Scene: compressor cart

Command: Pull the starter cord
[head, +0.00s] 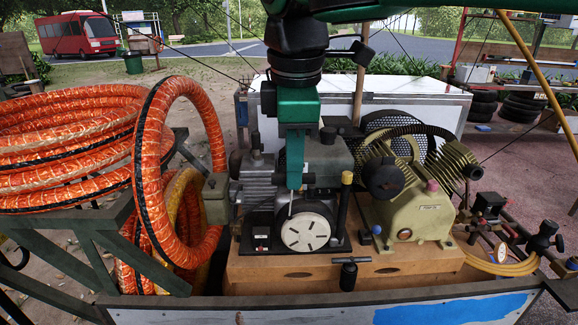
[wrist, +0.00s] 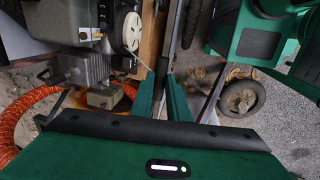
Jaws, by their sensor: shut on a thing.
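The engine (head: 300,165) sits on the wooden cart, with a round white slotted starter disc (head: 306,232) facing me. The disc also shows in the wrist view (wrist: 131,32). My gripper (head: 294,186) is above the disc in the head view, pointing down. In the wrist view its two green fingers (wrist: 161,88) are closed on a dark starter handle (wrist: 161,68). A thin pale starter cord (wrist: 145,60) runs from near the disc to this handle. In the head view a short pale length of cord (head: 290,207) shows below the fingertip; the handle is mostly hidden there.
A tan compressor pump (head: 415,205) stands right of the engine. A yellow-capped black post (head: 345,195) rises close right of the disc. Orange hose coils (head: 70,150) fill the left. A black T-shaped handle (head: 348,276) is at the cart's front.

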